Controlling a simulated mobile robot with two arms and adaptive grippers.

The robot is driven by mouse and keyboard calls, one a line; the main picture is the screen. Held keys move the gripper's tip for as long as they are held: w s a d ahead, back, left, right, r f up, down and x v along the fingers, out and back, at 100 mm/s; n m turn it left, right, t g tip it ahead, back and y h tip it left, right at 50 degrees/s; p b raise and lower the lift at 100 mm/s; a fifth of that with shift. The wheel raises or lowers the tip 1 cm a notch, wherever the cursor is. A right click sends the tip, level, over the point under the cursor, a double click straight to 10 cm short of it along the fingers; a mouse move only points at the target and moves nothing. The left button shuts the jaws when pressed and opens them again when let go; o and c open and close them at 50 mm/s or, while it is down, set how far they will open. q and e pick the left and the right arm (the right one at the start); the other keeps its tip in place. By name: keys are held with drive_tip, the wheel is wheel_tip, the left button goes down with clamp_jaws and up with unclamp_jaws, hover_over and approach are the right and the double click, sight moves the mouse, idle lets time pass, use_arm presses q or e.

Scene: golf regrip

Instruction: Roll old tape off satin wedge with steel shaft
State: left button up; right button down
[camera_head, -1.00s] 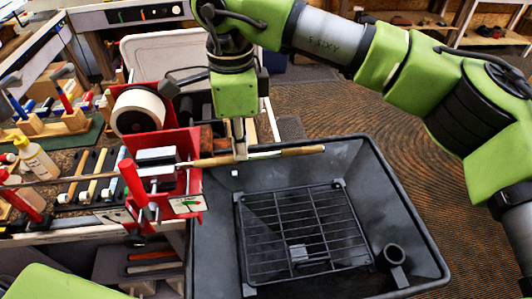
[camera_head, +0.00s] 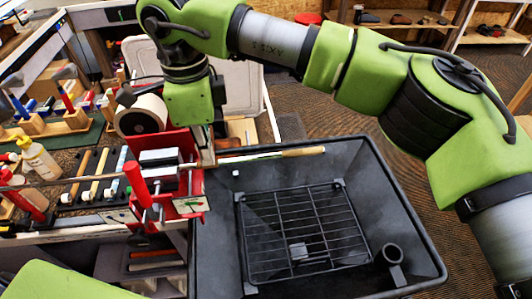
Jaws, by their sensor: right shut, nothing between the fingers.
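The wedge's steel shaft (camera_head: 245,157) runs level through the red vise (camera_head: 181,190) and juts right over the black bin. A tan taped stretch (camera_head: 304,152) covers its right end; left of it the shaft looks pale grey. The club head does not show. My right gripper (camera_head: 208,163) points down just right of the vise, its fingers shut and empty at the shaft. I cannot tell whether they touch it. My left gripper is out of view; only a green part of my left arm shows at lower left.
The black bin (camera_head: 425,243) with a wire rack (camera_head: 305,235) lies below the shaft. A small white bit (camera_head: 236,173) shows near its left wall.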

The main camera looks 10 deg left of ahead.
sight(253, 157)
drive_tip(key=shift+s+a, duration=0.15)
drive_tip(key=shift+a, duration=0.15)
drive_tip(key=shift+d, duration=0.1)
drive_tip(key=shift+w+d+f, duration=0.1)
drive_tip(key=shift+w+d, duration=0.1)
drive_tip(key=d+b, duration=0.1)
drive_tip(key=w+d+b, duration=0.1)
drive_tip(key=d, duration=0.1)
drive_tip(key=shift+w+d, duration=0.15)
drive_tip(key=shift+w, duration=0.05)
drive_tip(key=shift+d, duration=0.25)
drive_tip(key=shift+w+d+b, duration=0.35)
drive_tip(key=shift+w+d, duration=0.05)
drive_tip(key=shift+d, duration=0.45)
drive_tip(key=shift+w+d+b, duration=0.3)
drive_tip(key=shift+w+d, duration=0.1)
drive_tip(key=shift+d, duration=0.45)
drive_tip(key=shift+w+d, duration=0.1)
drive_tip(key=shift+d, duration=0.25)
